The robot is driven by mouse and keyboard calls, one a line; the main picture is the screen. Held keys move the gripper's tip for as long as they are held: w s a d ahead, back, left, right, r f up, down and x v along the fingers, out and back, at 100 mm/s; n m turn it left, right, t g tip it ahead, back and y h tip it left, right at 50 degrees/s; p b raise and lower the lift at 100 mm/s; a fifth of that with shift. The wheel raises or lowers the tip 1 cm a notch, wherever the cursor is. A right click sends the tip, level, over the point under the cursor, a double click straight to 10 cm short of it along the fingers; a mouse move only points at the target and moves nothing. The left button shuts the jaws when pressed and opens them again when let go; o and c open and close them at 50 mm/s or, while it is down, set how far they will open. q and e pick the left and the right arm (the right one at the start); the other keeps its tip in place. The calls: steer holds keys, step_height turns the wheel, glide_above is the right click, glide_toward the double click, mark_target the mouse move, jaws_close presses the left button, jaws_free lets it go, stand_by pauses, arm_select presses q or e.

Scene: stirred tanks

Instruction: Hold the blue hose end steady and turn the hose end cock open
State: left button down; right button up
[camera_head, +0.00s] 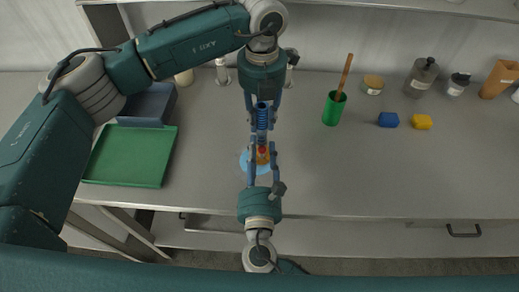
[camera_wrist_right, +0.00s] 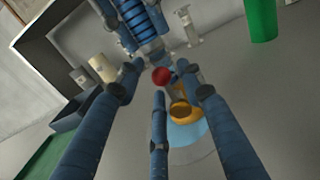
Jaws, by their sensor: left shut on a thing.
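The blue ribbed hose end (camera_head: 262,116) is between the fingers of my left gripper (camera_head: 262,127), which is shut on it from above in the head view. It also shows at the top of the right wrist view (camera_wrist_right: 140,24). A red knob (camera_wrist_right: 161,76), apparently the cock's handle, sits just below the hose end. My right gripper (camera_head: 263,143) comes from below in the head view. Its fingers are spread around the red knob; I see no clear contact.
A light blue disc (camera_wrist_right: 190,134) lies on the grey table under the work. A green tray (camera_head: 130,157) and a dark blue bin (camera_head: 148,104) are at the left. A green cup (camera_head: 333,109), bottles (camera_head: 422,77) and blue and yellow blocks (camera_head: 388,120) stand at the right.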

steer(key=s, duration=1.2)
steer(key=shift+d, duration=0.35)
steer(key=shift+w, duration=0.1)
arm_select(q)
steer(key=c, duration=1.3)
jaws_free()
step_height(320, 180, up, 12)
steer(key=shift+r, duration=0.1)
